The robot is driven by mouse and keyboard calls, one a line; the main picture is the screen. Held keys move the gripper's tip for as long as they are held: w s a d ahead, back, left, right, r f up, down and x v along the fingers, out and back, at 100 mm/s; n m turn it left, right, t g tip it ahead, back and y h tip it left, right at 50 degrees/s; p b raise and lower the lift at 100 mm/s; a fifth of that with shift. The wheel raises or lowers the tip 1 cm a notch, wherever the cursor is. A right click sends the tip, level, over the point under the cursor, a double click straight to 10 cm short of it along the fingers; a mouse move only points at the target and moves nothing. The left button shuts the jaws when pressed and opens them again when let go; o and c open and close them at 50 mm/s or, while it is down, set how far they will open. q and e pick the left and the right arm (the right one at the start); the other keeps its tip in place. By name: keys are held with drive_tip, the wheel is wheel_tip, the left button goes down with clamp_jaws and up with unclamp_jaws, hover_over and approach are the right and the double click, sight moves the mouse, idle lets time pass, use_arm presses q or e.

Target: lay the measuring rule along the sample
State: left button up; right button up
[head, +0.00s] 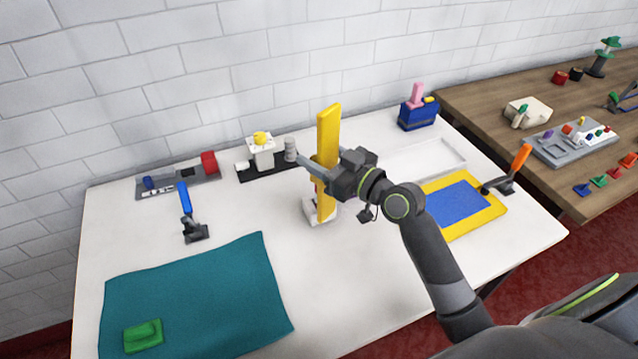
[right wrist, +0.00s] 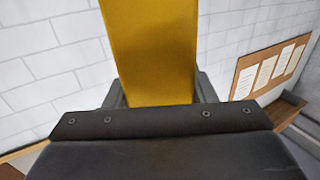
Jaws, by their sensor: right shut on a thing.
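The measuring rule appears to be the long yellow bar (head: 328,135), standing upright above the white table. My right gripper (head: 322,178) is shut on it at about its middle. In the right wrist view the yellow bar (right wrist: 152,50) rises between the fingers. A teal cloth (head: 200,290) lies flat at the table's front left with a green block (head: 143,336) on it. A blue piece with a yellow border (head: 490,209) lies at the right, partly behind my arm. I cannot tell which of these two is the sample. My left gripper is not in view.
A white object (head: 310,211) stands behind the bar's lower end. A blue-handled clamp (head: 192,226) stands behind the teal cloth; an orange-handled one (head: 512,172) is at the right edge. A white tray (head: 452,151) and blue box (head: 418,117) are at the back. The table's middle front is clear.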

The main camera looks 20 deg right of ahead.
drive_tip(key=shift+f+b, duration=0.35)
drive_tip(key=shift+f, duration=2.25)
drive_tip(key=shift+f, duration=0.15)
drive_tip(key=o, duration=1.1)
drive_tip(key=shift+o, duration=0.2)
